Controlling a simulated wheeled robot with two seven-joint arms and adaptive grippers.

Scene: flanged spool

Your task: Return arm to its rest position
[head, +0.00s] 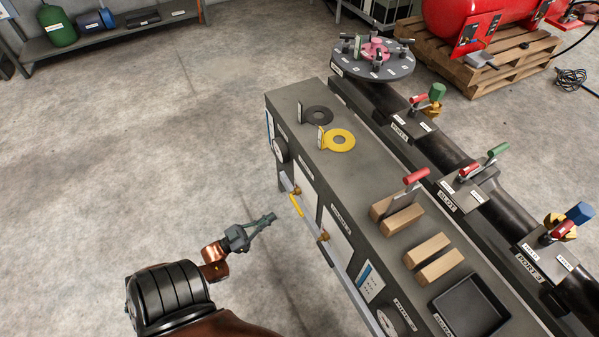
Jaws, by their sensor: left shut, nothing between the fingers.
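My left arm comes in from the bottom left, with a black ribbed link and copper-coloured joints. Its left gripper (262,224) is shut and empty, in the air over the concrete floor. It is left of the grey bench (300,95) and apart from it. A dark pipe spool (445,150) with a round flange (372,60) at its far end lies along the bench's right side. My right gripper is out of view.
A yellow-handled valve (296,205) and pipe run along the bench's near side. The floor (130,150) at left is clear.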

